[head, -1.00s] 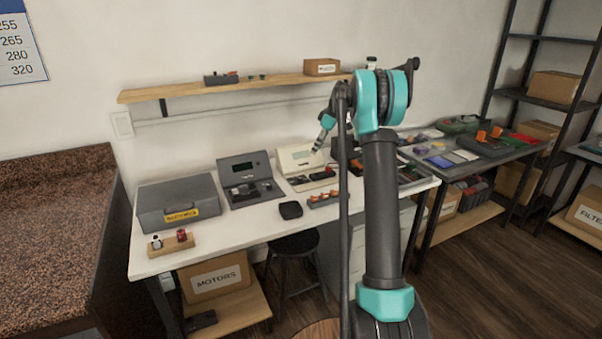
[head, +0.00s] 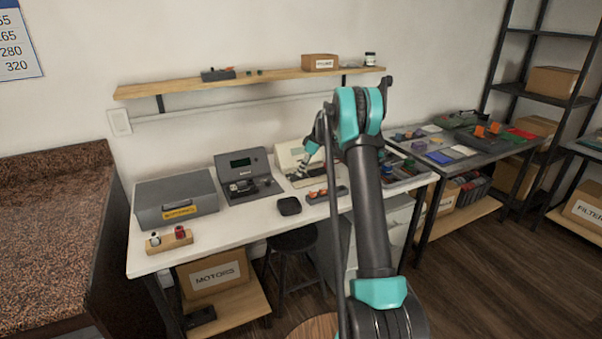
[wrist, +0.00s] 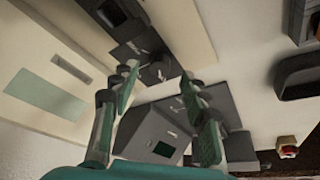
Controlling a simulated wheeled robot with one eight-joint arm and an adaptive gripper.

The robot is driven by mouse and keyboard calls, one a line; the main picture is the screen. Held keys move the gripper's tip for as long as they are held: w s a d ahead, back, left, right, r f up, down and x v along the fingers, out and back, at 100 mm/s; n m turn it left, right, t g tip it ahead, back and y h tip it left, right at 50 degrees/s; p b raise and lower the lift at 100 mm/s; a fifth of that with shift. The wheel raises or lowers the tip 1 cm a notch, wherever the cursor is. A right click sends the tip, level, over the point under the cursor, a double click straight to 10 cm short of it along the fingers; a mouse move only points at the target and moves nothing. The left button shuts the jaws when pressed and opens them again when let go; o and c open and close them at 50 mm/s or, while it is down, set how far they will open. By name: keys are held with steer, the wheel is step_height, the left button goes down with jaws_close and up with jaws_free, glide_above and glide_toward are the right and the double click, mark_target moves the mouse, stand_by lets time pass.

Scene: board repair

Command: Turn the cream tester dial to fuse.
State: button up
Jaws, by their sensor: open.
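The cream tester (head: 287,152) stands at the back of the white bench, partly hidden behind my arm and gripper. In the wrist view the cream tester (wrist: 85,28) fills the left, with a pale green screen and a dark control panel (wrist: 140,48). A small dark knob-like part (wrist: 160,72), perhaps the dial, shows between my fingertips. My gripper (wrist: 158,82) is open over that panel, with nothing held; contact cannot be told. In the head view my gripper (head: 304,167) is in front of the cream tester. The dial's setting is too small to read.
A grey tester (head: 245,170) stands just left of the cream one, close to my gripper. A grey case (head: 165,205), a black pad (head: 289,206) and a rack with orange-topped parts (head: 326,195) are on the bench. A wooden shelf (head: 210,87) hangs above.

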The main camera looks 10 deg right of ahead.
steer(key=shift+x, duration=1.35)
steer(key=shift+c, duration=0.3)
jaws_close()
